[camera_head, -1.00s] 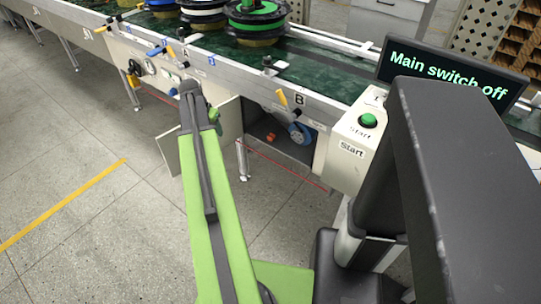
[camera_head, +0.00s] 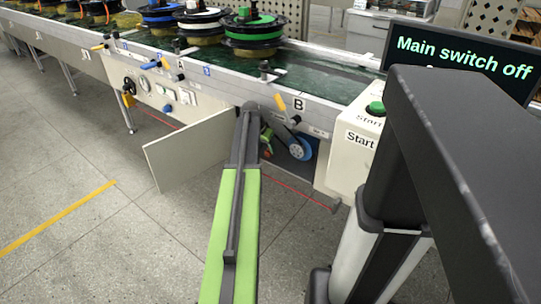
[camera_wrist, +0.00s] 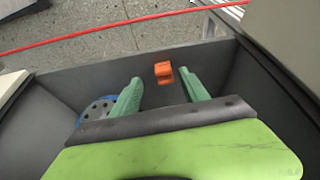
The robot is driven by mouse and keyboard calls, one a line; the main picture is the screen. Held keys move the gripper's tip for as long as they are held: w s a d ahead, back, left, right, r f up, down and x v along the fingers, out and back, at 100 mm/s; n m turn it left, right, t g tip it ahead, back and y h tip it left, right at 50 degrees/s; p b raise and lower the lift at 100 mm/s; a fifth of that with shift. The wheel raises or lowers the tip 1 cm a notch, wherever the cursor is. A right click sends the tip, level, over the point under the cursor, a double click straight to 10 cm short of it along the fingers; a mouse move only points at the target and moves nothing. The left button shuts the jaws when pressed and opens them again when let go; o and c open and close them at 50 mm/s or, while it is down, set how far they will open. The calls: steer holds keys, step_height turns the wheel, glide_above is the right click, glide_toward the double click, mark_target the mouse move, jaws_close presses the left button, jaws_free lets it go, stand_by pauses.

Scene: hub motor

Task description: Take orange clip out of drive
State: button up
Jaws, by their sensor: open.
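The orange clip (camera_wrist: 164,73) lies inside the dark drive compartment under the conveyor. In the wrist view it is just beyond and between the tips of my gripper (camera_wrist: 161,86), whose two green fingers are apart with nothing between them. I cannot tell whether the fingers touch the clip. A blue wheel with holes (camera_wrist: 97,109) sits to the left in the compartment, partly behind the left finger. The head view shows this wheel (camera_head: 300,149) beside my arm, which hides most of the compartment.
An open door panel (camera_head: 187,150) stands left of the compartment. A red cable (camera_wrist: 100,33) runs along the floor outside. The Start button box (camera_head: 360,140) is to the right, and a screen (camera_head: 462,62) reads "Main switch off".

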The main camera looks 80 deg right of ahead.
mark_target(268, 152)
steer(key=b+x, duration=0.3)
steer(key=x, duration=0.1)
steer(key=shift+w+d+f, duration=0.1)
steer(key=shift+d+f, duration=0.05)
steer(key=shift+f, duration=0.1)
steer(key=shift+r, duration=0.2)
jaws_close()
